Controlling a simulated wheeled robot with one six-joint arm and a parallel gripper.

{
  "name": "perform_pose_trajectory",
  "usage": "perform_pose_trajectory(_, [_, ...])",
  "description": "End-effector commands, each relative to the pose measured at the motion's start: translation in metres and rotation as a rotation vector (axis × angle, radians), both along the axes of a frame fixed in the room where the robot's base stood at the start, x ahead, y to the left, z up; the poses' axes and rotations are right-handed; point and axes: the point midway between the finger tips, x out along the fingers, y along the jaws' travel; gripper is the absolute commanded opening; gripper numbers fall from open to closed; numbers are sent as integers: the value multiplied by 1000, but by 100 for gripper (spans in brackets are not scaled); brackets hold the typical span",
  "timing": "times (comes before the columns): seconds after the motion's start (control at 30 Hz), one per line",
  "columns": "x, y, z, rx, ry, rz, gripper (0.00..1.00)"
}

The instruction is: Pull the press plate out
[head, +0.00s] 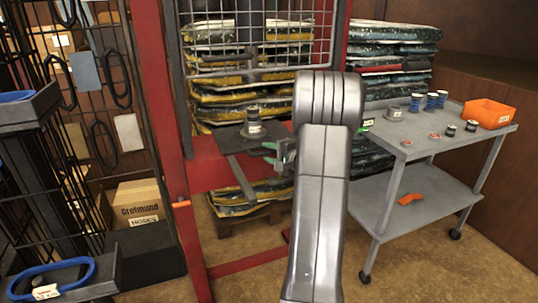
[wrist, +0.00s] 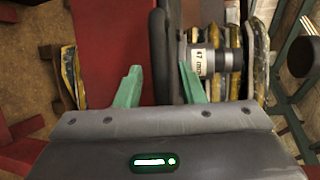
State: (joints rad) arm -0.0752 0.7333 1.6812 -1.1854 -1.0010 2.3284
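The press plate (head: 232,141) is a dark slab lying on the red press bed (head: 210,172). A grey cylinder (head: 253,124) stands on it, and its label reading 47 mm shows in the wrist view (wrist: 199,63). My gripper (head: 273,153) has green fingers and is at the plate's right end, partly hidden by my arm. In the wrist view the fingers of my gripper (wrist: 160,80) are apart, with the dark plate edge (wrist: 162,45) between them. A gap shows beside the left finger; contact at the right finger is unclear.
A grey cart (head: 440,140) with spools and an orange bin (head: 490,113) stands at right. A mesh guard (head: 262,40) hangs above the press bed. Stacked bags (head: 225,105) are behind. A black rack (head: 50,150) stands at left. The floor between press and cart is partly hidden.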

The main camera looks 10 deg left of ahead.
Motion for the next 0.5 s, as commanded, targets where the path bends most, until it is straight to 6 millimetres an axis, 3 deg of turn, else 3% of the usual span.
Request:
perform_pose_trajectory(0.33, [3, 4, -1, 0, 0, -2, 34])
perform_pose_trajectory(0.5, [3, 4, -1, -1, -1, -1, 0])
